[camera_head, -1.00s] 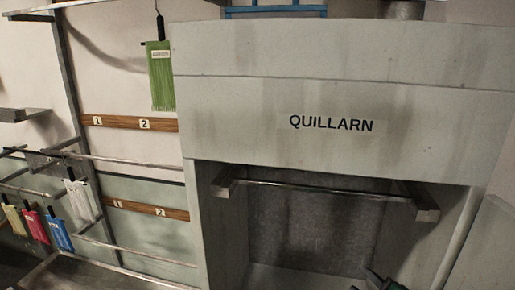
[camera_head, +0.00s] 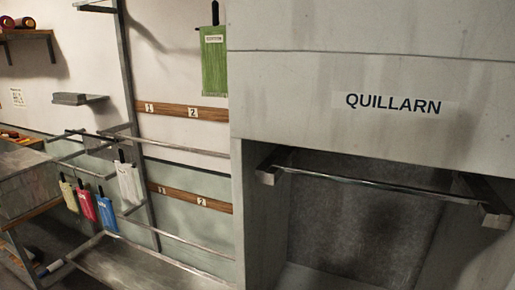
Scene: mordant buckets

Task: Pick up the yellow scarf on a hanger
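A pale yellow scarf (camera_head: 68,196) hangs on a dark hanger at the left end of a row on a metal rack at the left. Its colour is faint at this size. Next to it hang a red-pink scarf (camera_head: 86,205) and a blue scarf (camera_head: 107,214). A white scarf (camera_head: 130,185) hangs a little higher to their right. A green scarf (camera_head: 214,62) with a label hangs higher up, beside the large cabinet. Neither of my grippers shows in this view.
A grey cabinet marked QUILLARN (camera_head: 392,104) fills the right side; an empty metal bar (camera_head: 370,184) spans its open bay. Wooden strips numbered 1 and 2 (camera_head: 180,110) are on the wall. A small grey shelf (camera_head: 80,98) and a wooden bench (camera_head: 22,158) stand left.

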